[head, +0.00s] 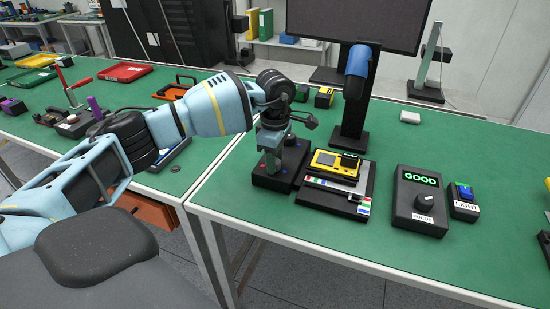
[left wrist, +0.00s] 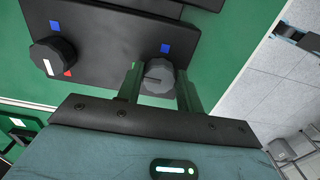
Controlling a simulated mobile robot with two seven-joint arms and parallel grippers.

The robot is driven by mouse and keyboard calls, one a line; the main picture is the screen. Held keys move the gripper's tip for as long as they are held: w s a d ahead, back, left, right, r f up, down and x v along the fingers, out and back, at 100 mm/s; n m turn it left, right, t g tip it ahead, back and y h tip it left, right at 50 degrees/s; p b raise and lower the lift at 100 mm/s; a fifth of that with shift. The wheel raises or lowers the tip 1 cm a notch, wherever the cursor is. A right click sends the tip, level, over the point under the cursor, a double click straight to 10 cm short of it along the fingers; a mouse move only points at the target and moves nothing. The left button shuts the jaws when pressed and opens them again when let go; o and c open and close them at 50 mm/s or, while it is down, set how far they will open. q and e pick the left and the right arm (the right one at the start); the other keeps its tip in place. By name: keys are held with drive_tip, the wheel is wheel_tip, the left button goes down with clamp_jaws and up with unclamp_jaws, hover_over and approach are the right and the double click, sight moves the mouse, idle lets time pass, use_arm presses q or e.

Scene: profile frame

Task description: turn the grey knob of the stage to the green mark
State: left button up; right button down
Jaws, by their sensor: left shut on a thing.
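The stage's dark control box (head: 262,181) stands on the green table, with red and blue marks on its top. My left gripper (head: 271,147) points down over this box. In the left wrist view, its two fingers (left wrist: 159,82) stand on either side of a grey knob (left wrist: 158,74) and are shut on it. A blue mark (left wrist: 165,47) lies beside that knob. A second dark knob (left wrist: 48,52) with a white pointer line sits to the left, near a red and a blue mark. I cannot make out a green mark by the held knob. My right gripper is not in view.
Right of the control box is a black stage base (head: 350,208) carrying a yellow device (head: 325,160). Further right are a dark box (head: 421,213) reading GOOD, with its own knob, and a small LIGHT switch (head: 464,205).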

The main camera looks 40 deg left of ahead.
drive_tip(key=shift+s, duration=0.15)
use_arm(q)
drive_tip(key=o, duration=1)
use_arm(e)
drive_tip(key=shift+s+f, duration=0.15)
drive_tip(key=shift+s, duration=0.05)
use_arm(q)
drive_tip(key=shift+r, duration=0.5)
wheel_tip(320, 180, up, 7)
drive_tip(key=shift+f, duration=0.1)
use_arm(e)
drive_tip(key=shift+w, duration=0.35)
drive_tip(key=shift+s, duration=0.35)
